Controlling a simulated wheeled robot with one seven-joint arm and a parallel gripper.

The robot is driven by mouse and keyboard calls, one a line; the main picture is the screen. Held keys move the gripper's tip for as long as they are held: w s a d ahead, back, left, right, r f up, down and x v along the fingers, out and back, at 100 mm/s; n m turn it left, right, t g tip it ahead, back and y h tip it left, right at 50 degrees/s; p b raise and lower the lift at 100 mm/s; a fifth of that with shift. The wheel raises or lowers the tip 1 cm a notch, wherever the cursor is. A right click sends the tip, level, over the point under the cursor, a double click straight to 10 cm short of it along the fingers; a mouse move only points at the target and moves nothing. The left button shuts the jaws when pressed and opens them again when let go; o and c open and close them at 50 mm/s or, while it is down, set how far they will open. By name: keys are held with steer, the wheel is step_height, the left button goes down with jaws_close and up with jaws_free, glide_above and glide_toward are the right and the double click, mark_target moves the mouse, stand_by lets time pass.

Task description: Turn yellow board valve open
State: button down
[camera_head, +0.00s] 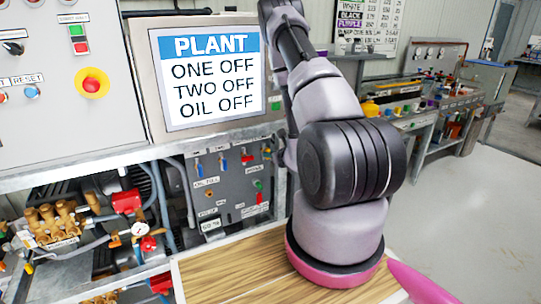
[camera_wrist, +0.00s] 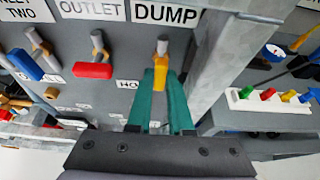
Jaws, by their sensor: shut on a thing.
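The yellow board valve (camera_wrist: 161,74) shows in the wrist view under the DUMP label (camera_wrist: 166,13). Its yellow lever hangs down from a metal stem on the grey board. My gripper (camera_wrist: 160,86) has its teal fingers on both sides of the yellow lever and is shut on it. The lower part of the lever lies between the fingers. In the head view the grey valve board (camera_head: 225,188) shows left of my arm, but the yellow valve and my gripper cannot be made out there.
In the wrist view a red lever valve (camera_wrist: 93,70) and a blue lever valve (camera_wrist: 27,67) are to the left. A grey frame post (camera_wrist: 222,65) stands close on the right, with a white strip of coloured knobs (camera_wrist: 268,97) beyond. A PLANT screen (camera_head: 208,80) reads ONE OFF, TWO OFF, OIL OFF.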

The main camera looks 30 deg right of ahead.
steer(key=shift+s, duration=0.1)
stand_by(0.3)
steer(key=c, duration=0.8)
jaws_free()
